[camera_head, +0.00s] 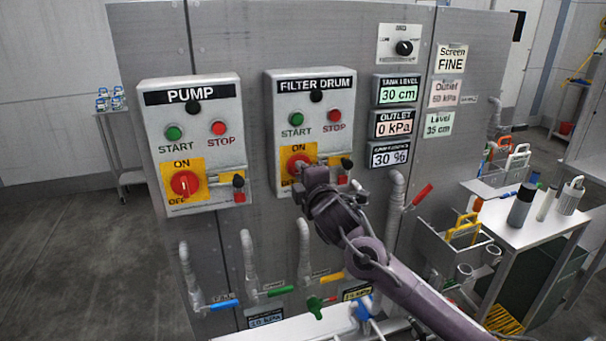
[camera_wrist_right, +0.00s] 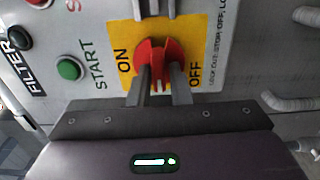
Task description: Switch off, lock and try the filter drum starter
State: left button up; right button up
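The filter drum starter (camera_head: 312,92) is a grey box with a green START button (camera_head: 296,118), a red STOP button (camera_head: 333,116) and a red rotary switch (camera_head: 297,160) on a yellow plate. My right gripper (camera_head: 304,176) is at that switch and hides its lower part in the head view. In the right wrist view the two fingers (camera_wrist_right: 160,84) stand on either side of the red handle (camera_wrist_right: 154,52), apparently closed on it. ON is to the left of it and OFF to the right; where the handle points is unclear. My left gripper is not in view.
The pump starter (camera_head: 192,92), with its own red switch (camera_head: 185,184), is on the left. Pipes with coloured valve handles, blue (camera_head: 222,304) and green (camera_head: 280,291) among them, run below. A white side table (camera_head: 530,225) with bottles stands at the right.

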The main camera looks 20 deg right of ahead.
jog(key=shift+o, duration=1.3)
jog(key=shift+s, duration=0.1)
jog(key=s+b, duration=0.3)
jog(key=s, duration=0.4)
jog(key=shift+s+d, duration=0.15)
jog(key=shift+s, duration=0.15)
